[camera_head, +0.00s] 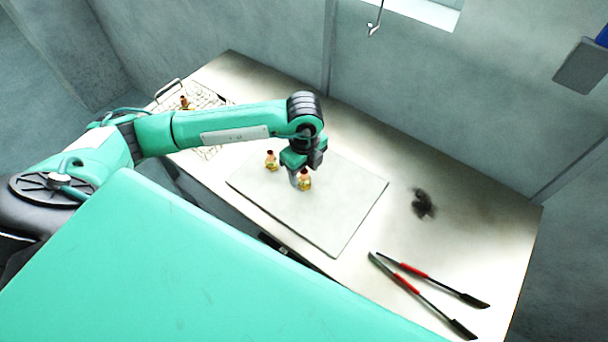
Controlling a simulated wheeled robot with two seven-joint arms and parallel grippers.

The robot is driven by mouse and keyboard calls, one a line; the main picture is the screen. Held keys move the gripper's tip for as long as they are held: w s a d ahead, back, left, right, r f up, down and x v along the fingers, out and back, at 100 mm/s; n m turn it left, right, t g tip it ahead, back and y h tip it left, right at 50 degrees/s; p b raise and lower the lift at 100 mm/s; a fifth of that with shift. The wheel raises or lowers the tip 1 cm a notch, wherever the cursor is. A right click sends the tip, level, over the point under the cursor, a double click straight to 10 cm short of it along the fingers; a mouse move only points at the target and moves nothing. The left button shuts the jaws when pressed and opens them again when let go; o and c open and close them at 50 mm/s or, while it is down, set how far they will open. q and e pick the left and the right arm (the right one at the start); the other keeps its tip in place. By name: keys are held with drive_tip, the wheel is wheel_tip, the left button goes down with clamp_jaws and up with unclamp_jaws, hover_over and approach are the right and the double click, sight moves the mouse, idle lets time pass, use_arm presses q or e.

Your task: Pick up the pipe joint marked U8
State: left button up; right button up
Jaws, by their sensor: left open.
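Two small brass-coloured pipe joints with dark reddish tops stand on a pale square board (335,225). One pipe joint (271,160) stands to the left of my left gripper. The other pipe joint (305,181) is right below my left gripper (301,176), which points down over it and is open. I cannot tell whether the fingers touch it. A third pipe joint (185,102) is at the wire mesh rack (207,95) at the table's far left. The markings are too small to read, so I cannot tell which joint is U8. My right gripper is not in view.
The board lies on a pale table (480,215) against a grey wall. Long dark-tipped tools with red grips (413,270) lie at the right front. A dark smudge or object (422,203) is right of the board. The table's back right is clear.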

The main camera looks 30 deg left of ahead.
sight(304, 171)
use_arm(q)
drive_tip(key=shift+f, duration=1.25)
drive_tip(key=c, duration=1)
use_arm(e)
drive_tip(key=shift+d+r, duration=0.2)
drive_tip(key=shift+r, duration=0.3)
use_arm(q)
drive_tip(key=shift+r, duration=0.15)
